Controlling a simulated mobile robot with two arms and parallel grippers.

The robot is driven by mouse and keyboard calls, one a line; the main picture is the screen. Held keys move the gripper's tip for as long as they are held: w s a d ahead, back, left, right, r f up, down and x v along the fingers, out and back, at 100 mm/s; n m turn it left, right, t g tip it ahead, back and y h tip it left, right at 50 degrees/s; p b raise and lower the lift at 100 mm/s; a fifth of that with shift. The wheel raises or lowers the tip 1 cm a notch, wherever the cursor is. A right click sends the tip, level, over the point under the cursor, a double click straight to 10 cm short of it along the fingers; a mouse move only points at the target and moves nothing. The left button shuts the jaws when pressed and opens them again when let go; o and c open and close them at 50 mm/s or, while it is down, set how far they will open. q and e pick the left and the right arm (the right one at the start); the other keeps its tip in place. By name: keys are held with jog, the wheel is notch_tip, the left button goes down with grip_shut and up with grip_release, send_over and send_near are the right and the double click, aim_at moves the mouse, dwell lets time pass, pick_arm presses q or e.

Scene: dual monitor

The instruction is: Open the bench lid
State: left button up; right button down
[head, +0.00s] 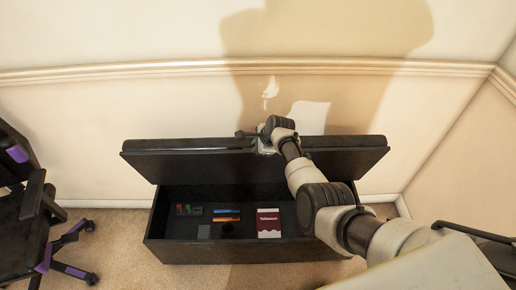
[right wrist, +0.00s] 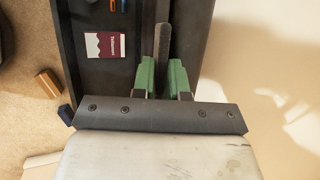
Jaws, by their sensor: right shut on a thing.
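The dark storage bench (head: 205,253) stands against the wall, and its inside shows from above. Its black lid (head: 190,160) is raised at the back, tilted up along the wall side. My right gripper (head: 256,143) is at the lid's upper edge, near its middle. In the right wrist view the green fingers of my right gripper (right wrist: 162,82) sit on either side of the thin lid edge (right wrist: 162,40), shut on it. My left gripper is in neither view.
Inside the bench lie a maroon and white book (head: 268,224), an orange item (head: 226,219), a blue item (head: 227,211) and other small things. A black and purple office chair (head: 35,205) stands at the left. Carpet is clear between chair and bench.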

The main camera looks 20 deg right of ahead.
jog(key=shift+w+d+r, duration=0.1)
jog(key=shift+w+r, duration=0.1)
jog(key=c, duration=1.4)
grip_release()
jog(key=shift+o, duration=1)
jog(key=shift+f, duration=0.25)
jog(key=shift+s+r+p, duration=0.2)
jog(key=shift+r+p, duration=0.1)
jog(key=shift+r, duration=0.2)
jog(key=p+v, duration=0.2)
jog(key=v, duration=0.7)
jog(key=shift+s+d+r, duration=0.2)
jog(key=shift+r, duration=0.05)
